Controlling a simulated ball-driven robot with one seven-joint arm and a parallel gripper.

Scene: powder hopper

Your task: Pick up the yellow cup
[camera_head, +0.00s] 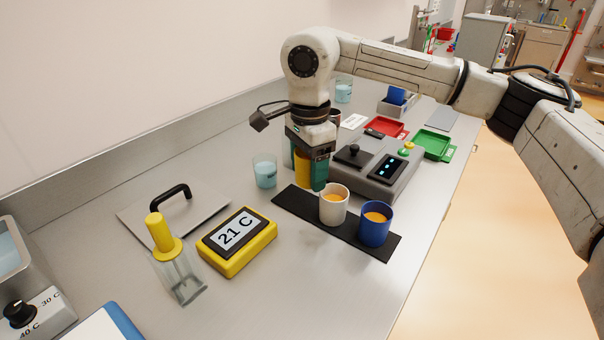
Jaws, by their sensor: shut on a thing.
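The yellow cup (303,169) is at the far left end of the black mat, partly covered by my gripper. My gripper (307,172) points down from the arm, with its green fingers on both sides of the cup, shut on it. The near finger covers the cup's right side. The cup's base is close to the mat or bench; I cannot tell whether it touches.
A white cup (333,207) and a blue cup (375,227), both with orange contents, stand on the black mat (287,201). A grey device (374,178) stands right of my gripper. A clear beaker (265,172) stands at left. A yellow thermometer (237,242) lies in front.

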